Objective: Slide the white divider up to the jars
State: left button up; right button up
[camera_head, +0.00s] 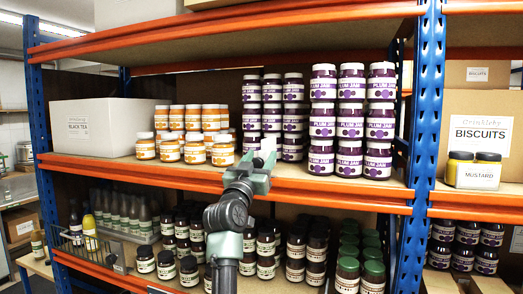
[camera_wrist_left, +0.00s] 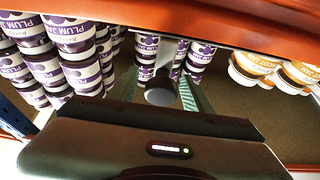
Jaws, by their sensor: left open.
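The white divider (camera_head: 268,144) shows as a small pale upright piece on the middle shelf, just beyond my left gripper and in front of the plum jam jars. In the left wrist view, a pale strip (camera_wrist_left: 166,52) that looks like the divider stands between the fingers, against purple jars. My left gripper (camera_head: 254,162) reaches in over the shelf's front edge, open; its two fingers (camera_wrist_left: 160,88) are spread in the wrist view. I cannot tell whether they touch the divider. Plum jam jars (camera_head: 351,120) stand stacked to the right. My right gripper is out of view.
Orange-labelled jars (camera_head: 195,135) and a white black tea box (camera_head: 103,128) stand left of the gripper. A blue upright (camera_head: 424,130) bounds the bay at right. The orange shelf edge (camera_head: 330,190) runs below my gripper; dark jars fill the lower shelf.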

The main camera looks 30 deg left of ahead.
pick_arm(q)
jog(key=shift+w+a+r, duration=0.15)
jog(key=shift+w+r, duration=0.05)
jog(key=shift+w, duration=0.2)
jog(key=shift+c, duration=0.3)
grip_shut()
jog(key=shift+f, duration=0.1)
dwell(0.9)
